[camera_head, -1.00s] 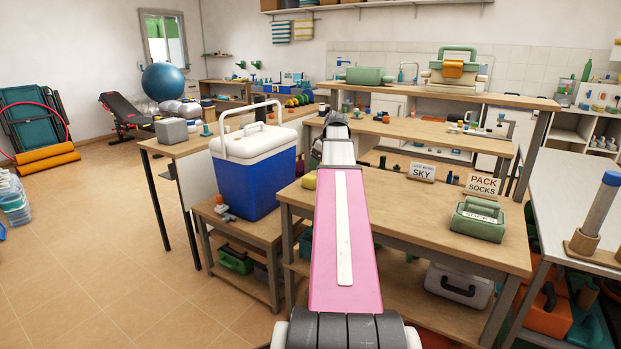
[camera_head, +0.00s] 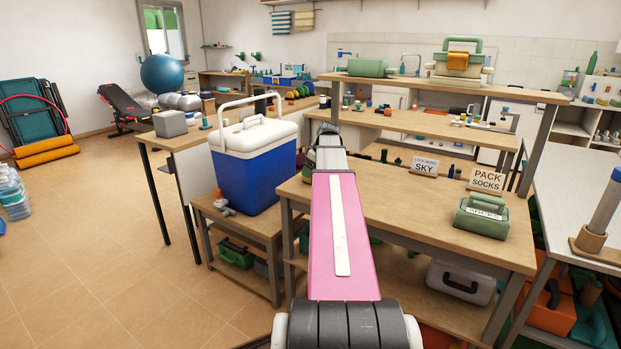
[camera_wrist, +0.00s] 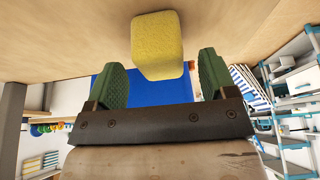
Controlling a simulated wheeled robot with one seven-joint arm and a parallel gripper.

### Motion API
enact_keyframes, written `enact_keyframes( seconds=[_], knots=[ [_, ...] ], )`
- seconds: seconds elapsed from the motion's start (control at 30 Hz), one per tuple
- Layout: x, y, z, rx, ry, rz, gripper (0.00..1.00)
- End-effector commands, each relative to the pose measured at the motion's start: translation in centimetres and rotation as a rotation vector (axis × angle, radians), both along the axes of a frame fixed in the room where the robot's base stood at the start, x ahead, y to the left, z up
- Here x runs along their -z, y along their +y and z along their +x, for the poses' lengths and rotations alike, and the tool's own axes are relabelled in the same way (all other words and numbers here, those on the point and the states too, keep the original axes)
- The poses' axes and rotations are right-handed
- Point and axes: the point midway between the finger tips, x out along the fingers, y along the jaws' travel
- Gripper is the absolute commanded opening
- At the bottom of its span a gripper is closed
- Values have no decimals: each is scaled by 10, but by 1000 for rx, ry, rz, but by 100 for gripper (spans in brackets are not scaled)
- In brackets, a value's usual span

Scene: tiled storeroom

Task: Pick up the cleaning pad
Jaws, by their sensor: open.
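The cleaning pad looks like a yellow, rounded block (camera_wrist: 157,42) in the wrist view. It rests against the wooden tabletop (camera_wrist: 60,45), which fills the top of that picture. My gripper (camera_wrist: 161,66) is open, with one green ribbed finger on each side. The lower end of the pad shows between the fingertips, with gaps on both sides; I cannot tell how deep it sits between them. In the head view my gripper (camera_head: 328,137) is small and partly hidden by my own arm, over the left end of the wooden workbench (camera_head: 400,205). The pad is hidden there.
A blue and white cooler (camera_head: 250,175) stands on a low table just left of my arm. The bench's middle is clear.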

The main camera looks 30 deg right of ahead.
Motion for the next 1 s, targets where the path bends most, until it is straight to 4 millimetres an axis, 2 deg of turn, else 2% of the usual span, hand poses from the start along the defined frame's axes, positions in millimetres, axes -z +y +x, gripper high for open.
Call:
enact_keyframes(
  seconds=[0.1, 0.2, 0.4, 0.43, 0.5, 0.6, 1.0],
  knots=[
    [16, 4, 6, 0, 0, 1, 78],
    [24, 6, 9, 0, 0, 0, 78],
    [25, 6, 9, 0, -1, 0, 78],
    [25, 6, 9, 0, -1, 0, 74],
    [24, 6, 9, 0, 0, -1, 52],
    [24, 6, 9, 0, 0, -1, 25],
    [21, 6, 9, 0, -1, 0, 24]
  ],
)
